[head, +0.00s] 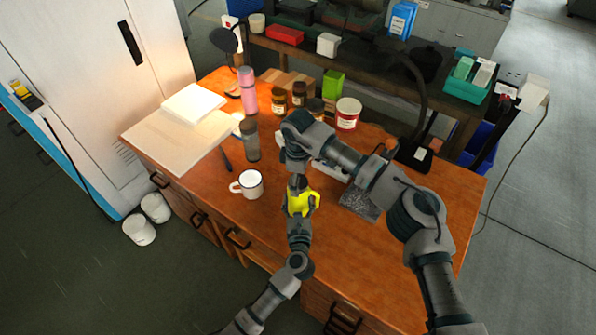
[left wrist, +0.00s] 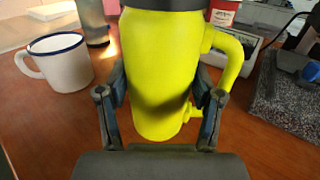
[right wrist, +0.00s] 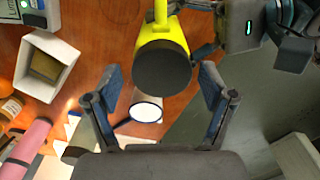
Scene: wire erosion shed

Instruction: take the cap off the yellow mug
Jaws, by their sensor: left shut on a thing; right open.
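The yellow mug (head: 301,203) stands upright near the front of the wooden desk, its handle to the right. Its dark cap (right wrist: 163,71) is on top; the cap's lower edge also shows in the left wrist view (left wrist: 168,4). My left gripper (left wrist: 165,100) is shut on the mug's body, one finger on each side. My right gripper (right wrist: 160,82) is open and empty. It is above the mug with the cap in front of its spread fingers, and I see no contact with the cap. In the head view the right arm partly hides this spot.
A white mug with a blue rim (head: 249,184) stands left of the yellow mug. A grey bottle (head: 250,140), pink bottle (head: 247,90) and several jars stand behind. A dark speckled block (head: 360,202) lies to the right. The desk's front right is clear.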

